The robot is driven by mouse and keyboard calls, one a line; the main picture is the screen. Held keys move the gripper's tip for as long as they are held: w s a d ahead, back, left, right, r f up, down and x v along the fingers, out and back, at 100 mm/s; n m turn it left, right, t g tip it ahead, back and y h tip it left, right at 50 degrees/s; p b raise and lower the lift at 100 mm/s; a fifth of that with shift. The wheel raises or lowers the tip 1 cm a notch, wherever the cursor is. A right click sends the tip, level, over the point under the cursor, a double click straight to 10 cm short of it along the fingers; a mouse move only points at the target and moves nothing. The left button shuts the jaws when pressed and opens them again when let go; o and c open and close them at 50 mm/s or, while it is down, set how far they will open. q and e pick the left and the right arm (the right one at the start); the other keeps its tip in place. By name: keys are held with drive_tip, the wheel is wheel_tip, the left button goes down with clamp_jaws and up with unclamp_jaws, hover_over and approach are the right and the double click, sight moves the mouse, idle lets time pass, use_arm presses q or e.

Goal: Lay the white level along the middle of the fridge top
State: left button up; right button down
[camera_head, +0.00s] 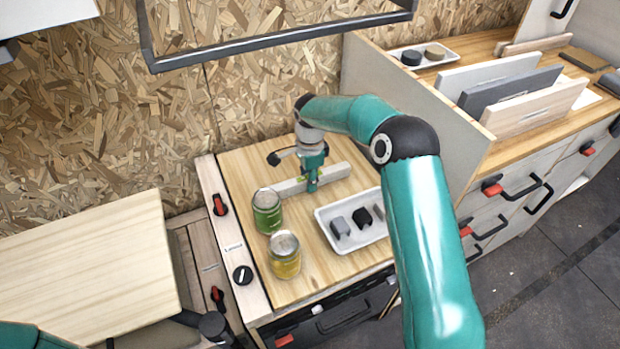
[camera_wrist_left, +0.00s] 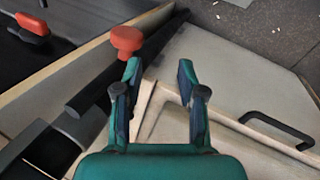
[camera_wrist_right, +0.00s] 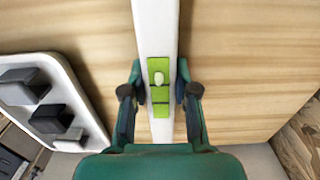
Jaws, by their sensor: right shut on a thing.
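The white level (camera_head: 331,175) is a pale bar across the back part of the wooden fridge top (camera_head: 240,158). In the right wrist view the level (camera_wrist_right: 156,30) runs lengthwise between the fingers and has a green window in its middle. My right gripper (camera_head: 313,186) points down and is shut on the level around that window; it also shows in the right wrist view (camera_wrist_right: 159,82). I cannot tell whether the level touches the top. My left gripper (camera_wrist_left: 159,72) is open and empty, over a red-knobbed dark bar and pale panels.
A green jar (camera_head: 267,212) and a yellow jar (camera_head: 284,256) stand at the left of the top. A white tray (camera_head: 322,217) with dark and grey blocks lies in front of the level. A tall partition (camera_head: 420,110) bounds the right side; a wooden board (camera_head: 90,270) is at left.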

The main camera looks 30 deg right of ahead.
drive_tip(key=c, duration=0.8)
unclamp_jaws()
